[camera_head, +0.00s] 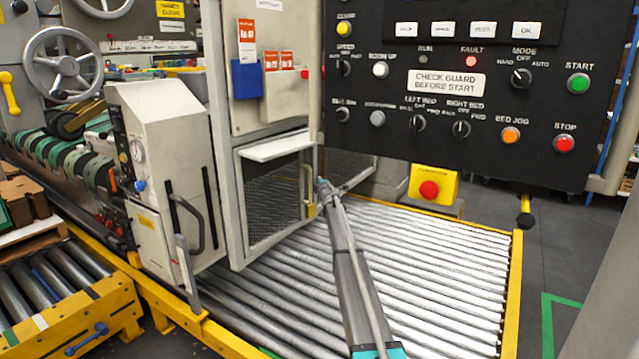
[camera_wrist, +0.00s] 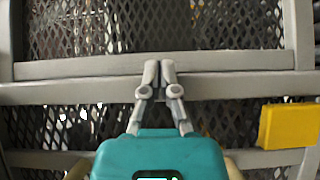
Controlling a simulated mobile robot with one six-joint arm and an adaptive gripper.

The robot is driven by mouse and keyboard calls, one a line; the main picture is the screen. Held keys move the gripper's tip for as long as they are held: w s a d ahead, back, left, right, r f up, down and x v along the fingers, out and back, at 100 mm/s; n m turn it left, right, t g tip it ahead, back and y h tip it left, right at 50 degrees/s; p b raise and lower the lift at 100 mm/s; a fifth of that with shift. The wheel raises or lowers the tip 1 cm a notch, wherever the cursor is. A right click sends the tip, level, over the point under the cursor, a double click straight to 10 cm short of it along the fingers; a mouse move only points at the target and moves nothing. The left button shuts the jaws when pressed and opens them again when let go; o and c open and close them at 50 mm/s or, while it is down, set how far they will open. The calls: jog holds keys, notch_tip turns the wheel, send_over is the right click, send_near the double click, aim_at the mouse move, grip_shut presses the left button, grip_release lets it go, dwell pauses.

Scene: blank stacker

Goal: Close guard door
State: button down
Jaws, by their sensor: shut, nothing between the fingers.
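The guard door (camera_head: 240,205) is a grey-framed mesh panel standing at the left edge of the roller bed in the head view. A pale upright handle (camera_head: 308,180) shows on its right side, with a small yellow block low on it. I cannot tell whether the door is fully closed. My gripper (camera_head: 324,186) is just right of the handle, with its arm reaching in over the rollers. In the wrist view my gripper (camera_wrist: 160,66) is shut and empty, its tips over a grey frame bar (camera_wrist: 80,66). I cannot tell whether they touch it.
A control panel (camera_head: 455,148) hangs at upper right with a red fault light and a sign, "CHECK GUARD BEFORE START". A yellow emergency-stop box (camera_head: 447,178) stands behind the roller bed (camera_head: 440,250). A white machine housing (camera_head: 160,130) stands left of the door.

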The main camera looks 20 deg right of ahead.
jog(key=shift+w+a, duration=0.1)
jog(key=shift+a, duration=0.3)
jog(key=s+d, duration=0.8)
jog(key=s, duration=0.4)
jog(key=shift+a, duration=0.1)
dwell(0.5)
